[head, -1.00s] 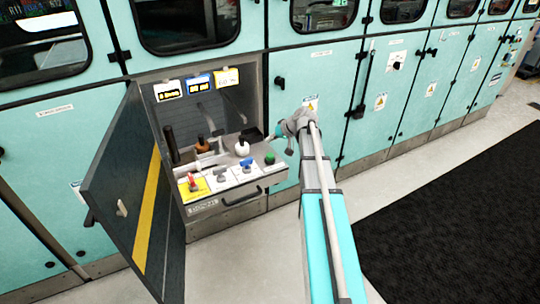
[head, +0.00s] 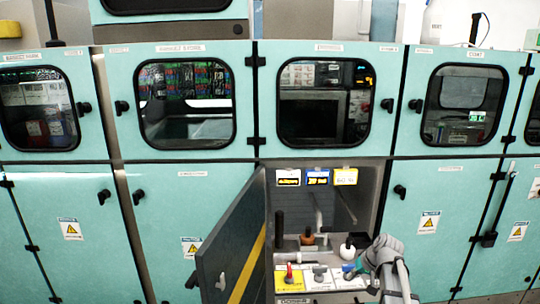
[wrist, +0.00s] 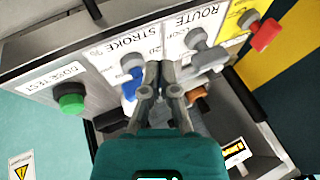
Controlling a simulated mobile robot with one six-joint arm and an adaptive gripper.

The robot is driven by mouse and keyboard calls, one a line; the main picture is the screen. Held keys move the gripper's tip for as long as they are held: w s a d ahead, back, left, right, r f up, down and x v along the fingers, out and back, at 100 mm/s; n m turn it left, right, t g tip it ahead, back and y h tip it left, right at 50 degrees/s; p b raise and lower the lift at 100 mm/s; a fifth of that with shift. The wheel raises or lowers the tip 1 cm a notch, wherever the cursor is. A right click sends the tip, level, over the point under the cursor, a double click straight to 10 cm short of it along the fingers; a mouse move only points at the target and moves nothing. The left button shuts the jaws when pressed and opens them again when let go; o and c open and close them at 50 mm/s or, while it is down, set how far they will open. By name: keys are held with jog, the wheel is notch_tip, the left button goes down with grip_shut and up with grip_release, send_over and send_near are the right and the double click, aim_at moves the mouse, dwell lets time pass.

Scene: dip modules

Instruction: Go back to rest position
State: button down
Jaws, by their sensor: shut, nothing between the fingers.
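My gripper (wrist: 160,72) is shut and empty in the wrist view. Its two dark fingertips meet in front of the control panel (wrist: 112,58), between the blue knob (wrist: 132,82) under the STROKE label and a grey lever (wrist: 205,62) by the ROUTE label. I cannot tell whether it touches either. In the head view my arm reaches in from the lower right to the right side of the open compartment, and the wrist hides my fingertips. The blue knob (head: 348,271) shows just left of the wrist.
The dark compartment door (head: 232,248) with a yellow stripe stands open on the left. Inside are a brown-topped handle (head: 308,239), a white knob (head: 347,250) and a red knob (head: 289,272). A green button (wrist: 70,101) is on the panel. Closed teal cabinets (head: 440,215) line both sides.

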jog(key=s+a+f+g+h, duration=0.1)
jog(key=s+a+g+h, duration=0.1)
jog(key=s+a, duration=0.55)
jog(key=s+a+f+g+h, duration=0.15)
jog(key=s+a, duration=0.25)
jog(key=s, duration=0.6)
notch_tip(320, 180, up, 15)
jog(key=p, duration=1.5)
jog(key=shift+w+d+n+h, duration=0.15)
jog(key=shift+d+n+h, duration=0.15)
jog(key=shift+h, duration=0.15)
